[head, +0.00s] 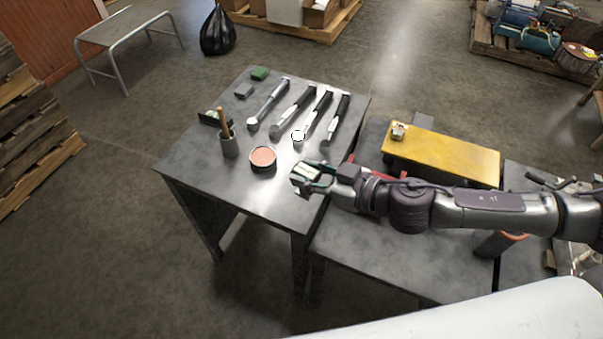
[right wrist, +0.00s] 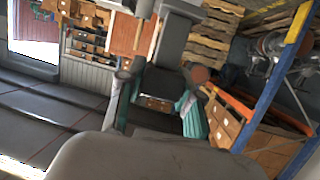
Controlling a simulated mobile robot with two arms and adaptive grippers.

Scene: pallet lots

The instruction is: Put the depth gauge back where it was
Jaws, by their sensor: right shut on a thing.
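My right gripper (head: 304,180) is over the right edge of the dark metal table (head: 285,205). In the right wrist view, a dark grey piece (right wrist: 170,45) shows beyond and between the two teal-edged fingers (right wrist: 155,115). Several long tools (head: 292,115) lie side by side on the table, left of and beyond the gripper. My left gripper is not in view.
A round tin (head: 263,158) with a pinkish top and a cup (head: 229,145) with a wooden handle stand on the table. Small green (head: 260,73) and grey (head: 243,91) blocks lie at its far end. A yellow-topped platform (head: 445,155) stands at right. The table's near part is clear.

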